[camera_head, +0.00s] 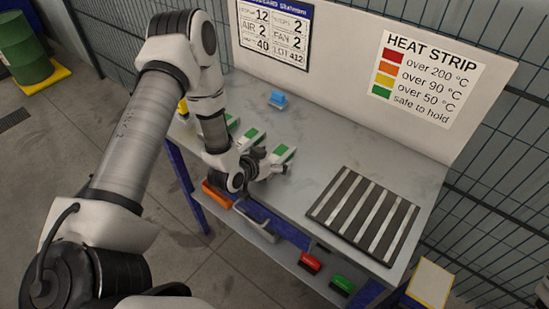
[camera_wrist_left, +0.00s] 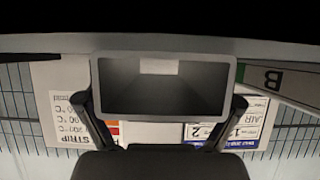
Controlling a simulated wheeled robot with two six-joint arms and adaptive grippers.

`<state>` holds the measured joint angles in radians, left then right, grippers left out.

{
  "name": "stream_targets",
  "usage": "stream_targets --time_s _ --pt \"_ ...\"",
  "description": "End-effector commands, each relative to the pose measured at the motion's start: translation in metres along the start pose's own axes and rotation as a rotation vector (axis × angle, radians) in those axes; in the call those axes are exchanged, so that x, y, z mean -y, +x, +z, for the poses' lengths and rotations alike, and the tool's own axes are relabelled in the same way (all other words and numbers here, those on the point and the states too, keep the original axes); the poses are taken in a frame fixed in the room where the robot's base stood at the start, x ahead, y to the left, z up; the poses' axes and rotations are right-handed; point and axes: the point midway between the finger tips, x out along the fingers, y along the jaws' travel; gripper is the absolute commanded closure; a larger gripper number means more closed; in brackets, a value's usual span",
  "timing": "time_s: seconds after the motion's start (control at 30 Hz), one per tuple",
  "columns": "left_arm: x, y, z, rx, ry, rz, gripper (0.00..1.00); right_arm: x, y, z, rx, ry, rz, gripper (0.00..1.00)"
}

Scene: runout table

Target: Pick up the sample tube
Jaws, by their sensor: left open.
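Several pale pieces with green tops stand in a row on the table. The closest one (camera_head: 283,153) is beside my left gripper (camera_head: 273,165), which is low over the table's front edge. In the left wrist view a grey rectangular hollow tube (camera_wrist_left: 165,60) shows its open end between the two dark fingers of my left gripper (camera_wrist_left: 163,112). The fingers are apart, one on each side of the tube. I cannot tell whether they touch it. My right gripper is not in view.
The grey table (camera_head: 335,130) has a striped dark plate (camera_head: 362,215) on its right and a small blue object (camera_head: 278,99) near the back panel (camera_head: 345,60). A piece marked B (camera_wrist_left: 275,78) is close on the right in the wrist view. Red (camera_head: 310,262) and green (camera_head: 341,284) items sit below.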

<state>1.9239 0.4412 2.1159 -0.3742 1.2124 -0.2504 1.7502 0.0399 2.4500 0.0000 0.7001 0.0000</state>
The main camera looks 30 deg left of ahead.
Motion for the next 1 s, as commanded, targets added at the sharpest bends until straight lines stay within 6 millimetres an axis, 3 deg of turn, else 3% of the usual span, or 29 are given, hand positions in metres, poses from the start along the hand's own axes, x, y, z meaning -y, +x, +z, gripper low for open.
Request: stream_targets --time_s 0.17,0.37,0.4,0.77,1.0 --pt "0.0 0.001 0.0 0.0 -0.001 0.0 0.08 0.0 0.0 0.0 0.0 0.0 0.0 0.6" --pt "0.0 0.0 0.0 0.0 0.0 0.0 0.76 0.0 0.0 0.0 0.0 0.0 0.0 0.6" --pt "0.0 0.0 0.0 0.001 0.0 0.0 0.8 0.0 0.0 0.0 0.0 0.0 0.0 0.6" --pt "0.0 -0.001 -0.002 0.0 -0.001 -0.001 0.8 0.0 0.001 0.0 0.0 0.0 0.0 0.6" --pt "0.001 -0.011 -0.021 -0.002 -0.002 -0.002 0.8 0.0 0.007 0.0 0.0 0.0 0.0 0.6"
